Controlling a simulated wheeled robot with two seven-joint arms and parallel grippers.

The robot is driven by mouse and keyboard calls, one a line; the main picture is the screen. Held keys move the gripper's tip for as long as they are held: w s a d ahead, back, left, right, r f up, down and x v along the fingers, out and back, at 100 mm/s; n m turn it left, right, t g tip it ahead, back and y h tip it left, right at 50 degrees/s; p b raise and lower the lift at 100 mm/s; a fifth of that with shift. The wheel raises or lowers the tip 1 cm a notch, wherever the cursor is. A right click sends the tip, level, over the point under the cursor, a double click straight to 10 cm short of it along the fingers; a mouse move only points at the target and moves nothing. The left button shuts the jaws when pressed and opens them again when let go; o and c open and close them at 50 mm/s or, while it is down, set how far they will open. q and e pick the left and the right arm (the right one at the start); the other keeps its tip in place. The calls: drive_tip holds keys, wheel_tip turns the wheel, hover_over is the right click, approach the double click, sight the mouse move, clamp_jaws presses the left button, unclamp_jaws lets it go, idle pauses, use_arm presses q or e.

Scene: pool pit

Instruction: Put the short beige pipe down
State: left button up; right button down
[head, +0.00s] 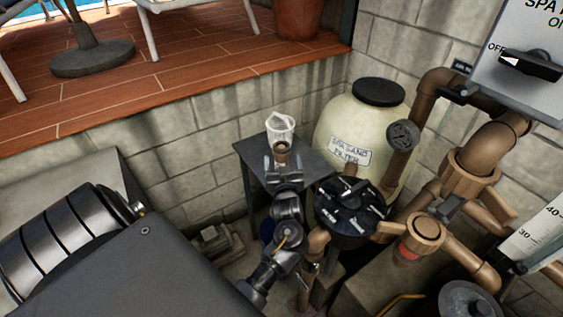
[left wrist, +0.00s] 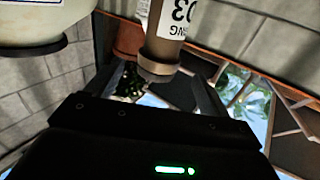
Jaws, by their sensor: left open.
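The short beige pipe (head: 281,150) stands upright at the small grey table (head: 256,152), its open collared end upward. My left gripper (head: 283,166) is at the near side of the pipe, with its arm reaching up from below. In the left wrist view, which is upside down, the pipe (left wrist: 165,45) shows a white label and a collar. The open fingers of my left gripper (left wrist: 160,88) lie on either side of it; contact cannot be told. The pipe's lower end is hidden in the head view. My right gripper is not in view.
A white container (head: 281,125) stands on the table just behind the pipe. The cream sand filter tank (head: 340,130) is close on the right, with a black valve head (head: 350,207) and brown pipework (head: 485,150). A block wall (head: 215,145) rises behind the table.

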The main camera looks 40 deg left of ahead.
sight(281, 146)
use_arm(q)
drive_tip(key=shift+x, duration=1.05)
drive_tip(key=shift+w+a+r+p, duration=0.1)
drive_tip(key=shift+w+a+p, duration=0.1)
drive_tip(key=shift+w+p, duration=0.1)
drive_tip(key=p+x, duration=0.1)
drive_tip(key=x, duration=0.2)
drive_tip(key=shift+w+a, duration=0.25)
drive_tip(key=shift+w+a+f, duration=0.25)
drive_tip(key=shift+w+a, duration=0.05)
